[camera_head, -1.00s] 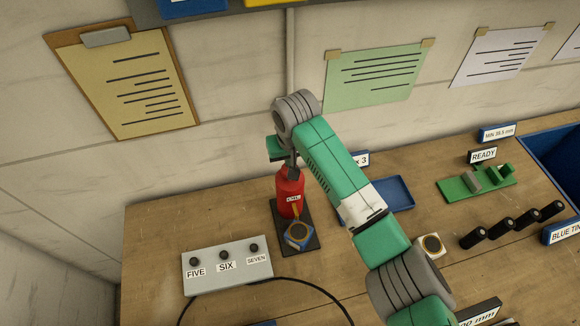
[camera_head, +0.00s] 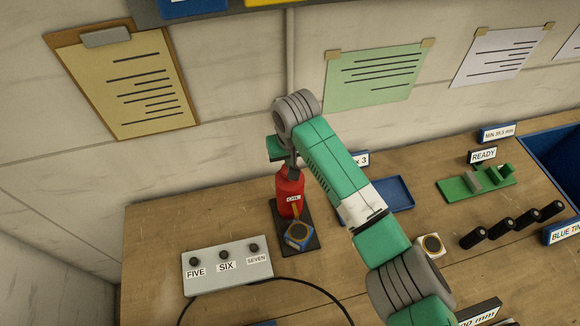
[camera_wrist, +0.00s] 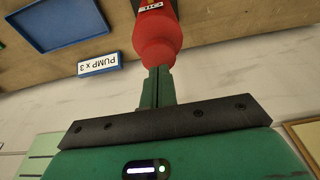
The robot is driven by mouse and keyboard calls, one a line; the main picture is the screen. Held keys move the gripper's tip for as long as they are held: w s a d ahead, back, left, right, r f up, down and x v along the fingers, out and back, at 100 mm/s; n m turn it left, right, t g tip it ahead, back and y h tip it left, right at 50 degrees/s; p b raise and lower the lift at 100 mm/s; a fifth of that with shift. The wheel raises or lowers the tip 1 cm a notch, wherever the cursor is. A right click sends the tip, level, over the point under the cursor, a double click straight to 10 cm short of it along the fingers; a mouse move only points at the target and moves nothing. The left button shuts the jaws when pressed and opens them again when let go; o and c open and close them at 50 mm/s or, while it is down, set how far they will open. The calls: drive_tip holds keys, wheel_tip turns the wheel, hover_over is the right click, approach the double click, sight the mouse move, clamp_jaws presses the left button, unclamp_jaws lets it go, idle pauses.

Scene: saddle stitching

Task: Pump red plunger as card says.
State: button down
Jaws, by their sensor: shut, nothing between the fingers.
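The red pump bottle (camera_head: 290,196) stands upright on a dark pad on the bench, with a small label on its front. My gripper (camera_head: 291,170) points down at the top of it. In the wrist view my gripper (camera_wrist: 157,80) is shut, with its green fingertips against or just above the red rounded plunger top (camera_wrist: 157,53); I cannot tell if they touch. The card (camera_wrist: 98,65) reads "PUMP x 3", upside down in the wrist view. In the head view my arm partly covers the card (camera_head: 361,160).
A round-topped blue item (camera_head: 299,234) sits on the pad (camera_head: 312,242) before the bottle. A grey box (camera_head: 228,268) with FIVE, SIX and SEVEN buttons stands front left. A blue tray (camera_head: 392,190) lies right, behind my arm. Bench left of the bottle is clear.

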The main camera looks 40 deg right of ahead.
drive_tip(key=shift+f, duration=0.2)
drive_tip(key=shift+f+b, duration=0.55)
drive_tip(key=shift+f, duration=0.8)
wheel_tip(320, 180, up, 6)
drive_tip(key=p, duration=0.6)
drive_tip(key=shift+r+p, duration=0.2)
drive_tip(key=shift+p, duration=0.1)
drive_tip(key=shift+f, duration=0.15)
